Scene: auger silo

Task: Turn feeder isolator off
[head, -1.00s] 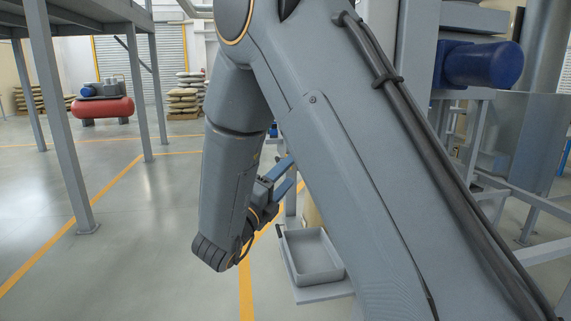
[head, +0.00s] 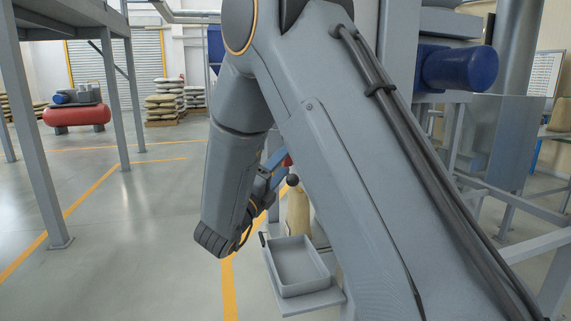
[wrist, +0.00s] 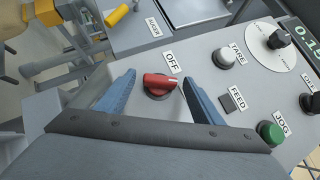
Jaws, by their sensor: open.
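A red rotary knob (wrist: 160,82) on a dark round base sits on the sloping grey control panel (wrist: 200,60), beneath a white OFF label (wrist: 172,62). Its handle lies roughly crosswise in the wrist view. No label naming it as the feeder isolator is readable. My gripper (wrist: 158,79) is open, with one blue finger on each side of the knob. I cannot tell whether either finger touches it. In the head view my gripper (head: 274,162) is small and partly hidden by my arm, and the knob cannot be made out there.
Near the knob are the TARE button (wrist: 226,57), the square FEED button (wrist: 232,99), the green JOG button (wrist: 270,132) and a black dial (wrist: 279,39). In the head view a grey tray (head: 300,268) stands below my gripper. Open floor lies left.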

